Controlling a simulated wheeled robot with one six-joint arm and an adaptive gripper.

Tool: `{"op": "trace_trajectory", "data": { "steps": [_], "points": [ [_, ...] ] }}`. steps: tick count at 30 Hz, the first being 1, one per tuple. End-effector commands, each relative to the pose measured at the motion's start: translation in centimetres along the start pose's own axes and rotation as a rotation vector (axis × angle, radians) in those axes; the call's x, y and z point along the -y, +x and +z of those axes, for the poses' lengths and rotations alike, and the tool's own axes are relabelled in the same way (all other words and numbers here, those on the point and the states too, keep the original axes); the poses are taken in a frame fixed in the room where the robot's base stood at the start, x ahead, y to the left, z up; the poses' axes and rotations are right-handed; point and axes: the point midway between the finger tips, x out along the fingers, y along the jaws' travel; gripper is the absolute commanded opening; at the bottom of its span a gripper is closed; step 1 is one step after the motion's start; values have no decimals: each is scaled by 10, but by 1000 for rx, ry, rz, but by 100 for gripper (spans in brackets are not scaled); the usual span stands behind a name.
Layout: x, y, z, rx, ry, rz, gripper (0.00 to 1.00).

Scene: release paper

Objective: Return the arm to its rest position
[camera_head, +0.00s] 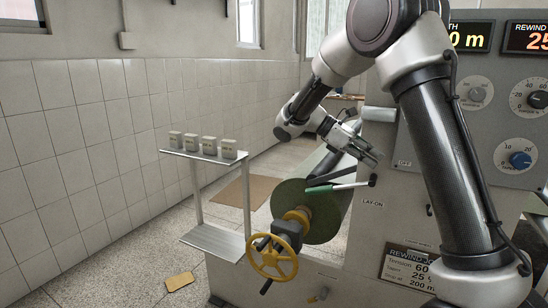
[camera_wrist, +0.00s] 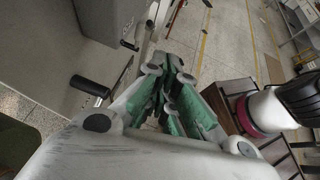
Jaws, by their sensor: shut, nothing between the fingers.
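My arm arches in from the right in the head view, in front of the machine's panel (camera_head: 470,120). My gripper (camera_head: 374,158) is at the arm's end, pointing right and down, a little above the lay-on lever (camera_head: 350,185). In the wrist view my gripper (camera_wrist: 174,65) shows its green-padded fingers drawn together, with nothing between them. The head view does not show clearly whether the gripper touches anything.
A yellow handwheel (camera_head: 275,257) and a dark green roll (camera_head: 325,220) are below the gripper. A shelf (camera_head: 205,156) with several small grey blocks stands left. A yellow piece (camera_head: 179,281) lies on the floor. Open floor lies between the shelf and machine.

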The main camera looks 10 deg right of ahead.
Motion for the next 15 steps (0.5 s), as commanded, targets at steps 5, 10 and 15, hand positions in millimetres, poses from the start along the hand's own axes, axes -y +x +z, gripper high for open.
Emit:
{"op": "trace_trajectory", "data": {
  "steps": [5,10,15],
  "points": [
    [15,20,-45,-142,127,-35,0],
    [66,41,-55,-389,348,-141,0],
    [109,52,-41,-604,561,-250,0]
  ]
}}
